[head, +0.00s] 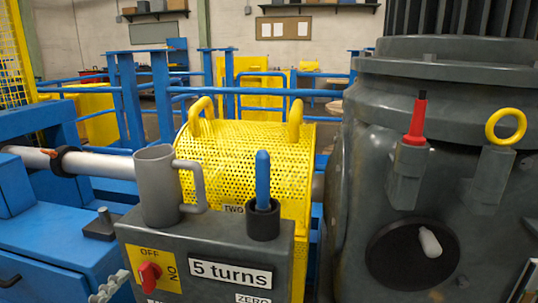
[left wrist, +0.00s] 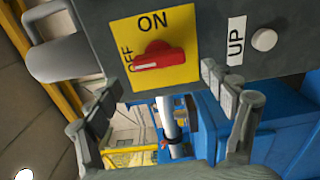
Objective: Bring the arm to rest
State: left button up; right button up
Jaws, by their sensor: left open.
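My left gripper (left wrist: 160,112) is open in the left wrist view, with nothing between its fingers. One of its ridged fingers (head: 108,287) shows at the bottom edge of the head view, just left of the grey control box (head: 215,236). The red rotary switch (left wrist: 158,57) sits on its yellow plate, close beyond the fingers and apart from them. Its handle lies along the side marked OFF. The switch (head: 150,275) also shows on the box front in the head view. My right gripper is in neither view.
A grey mug (head: 158,190) and a holder with a blue-handled tool (head: 263,190) stand on the box. Behind is a yellow perforated guard (head: 250,150). A large dark housing (head: 400,160) fills the right. Blue framework (head: 50,240) lies left.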

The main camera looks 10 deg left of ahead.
aim_at(143, 281)
pick_arm(q)
jog(key=shift+w+d, duration=0.15)
jog(key=shift+w, duration=1.5)
jog(key=s, duration=1.1)
jog(key=w+m, duration=0.2)
jog(key=w, duration=0.1)
jog(key=w+m, duration=0.2)
jog(key=w, duration=0.2)
jog(key=w+m, duration=0.1)
jog(key=w, duration=0.3)
jog(key=shift+r+m, duration=0.15)
jog(key=shift+m, duration=0.25)
jog(key=m+b, duration=0.1)
jog(key=m, duration=0.2)
jog(key=m+b, duration=0.1)
jog(key=m, duration=0.5)
jog(key=shift+d+r+m+b, duration=0.1)
jog(key=shift+d+m+b, duration=0.2)
jog(key=shift+m+b, duration=0.1)
jog(key=shift+r+m+b, duration=0.1)
jog(key=shift+m+b, duration=0.2)
jog(key=shift+m, duration=0.9)
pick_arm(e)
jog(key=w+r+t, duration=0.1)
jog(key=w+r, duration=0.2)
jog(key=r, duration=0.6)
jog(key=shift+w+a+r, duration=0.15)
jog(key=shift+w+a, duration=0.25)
pick_arm(q)
jog(key=shift+d, duration=0.1)
